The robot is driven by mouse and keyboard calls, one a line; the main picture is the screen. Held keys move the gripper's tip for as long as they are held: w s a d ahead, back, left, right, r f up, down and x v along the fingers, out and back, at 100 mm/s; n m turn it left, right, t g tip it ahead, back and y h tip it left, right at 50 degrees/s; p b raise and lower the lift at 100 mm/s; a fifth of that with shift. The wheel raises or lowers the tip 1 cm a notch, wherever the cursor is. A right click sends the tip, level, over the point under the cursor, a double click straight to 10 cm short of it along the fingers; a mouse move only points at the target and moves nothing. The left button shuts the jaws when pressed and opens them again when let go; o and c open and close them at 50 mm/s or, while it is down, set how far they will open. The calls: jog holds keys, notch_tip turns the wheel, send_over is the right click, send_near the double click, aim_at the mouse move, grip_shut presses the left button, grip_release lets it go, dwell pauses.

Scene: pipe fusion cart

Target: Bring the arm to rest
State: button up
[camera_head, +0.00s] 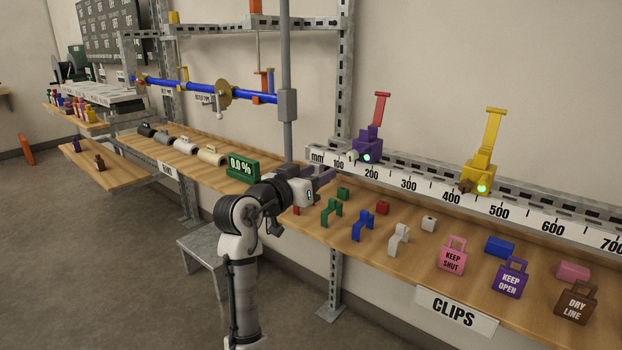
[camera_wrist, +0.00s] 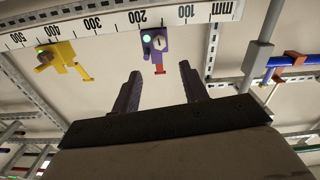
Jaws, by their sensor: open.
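My gripper (camera_head: 322,179) is at the end of my arm, over the left end of the clips shelf (camera_head: 405,265) and below the white mm ruler. In the wrist view my gripper (camera_wrist: 158,90) shows two dark fingers spread apart with nothing between them. The wrist view appears upside down, with the ruler (camera_wrist: 120,23) across the top. A purple slider (camera_wrist: 155,42) with a green light and a yellow slider (camera_wrist: 62,58) are seen beyond the fingers. My arm is bent, and its lower part stands in front of the shelf edge.
Clips and tags lie on the shelf, including a green clip (camera_head: 331,210), a blue clip (camera_head: 363,225) and a pink KEEP SHUT tag (camera_head: 453,258). A grey vertical post (camera_head: 287,140) stands close behind my gripper. A grey stool (camera_head: 205,255) is left of my arm.

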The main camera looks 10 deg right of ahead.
jog(key=shift+v, duration=0.8)
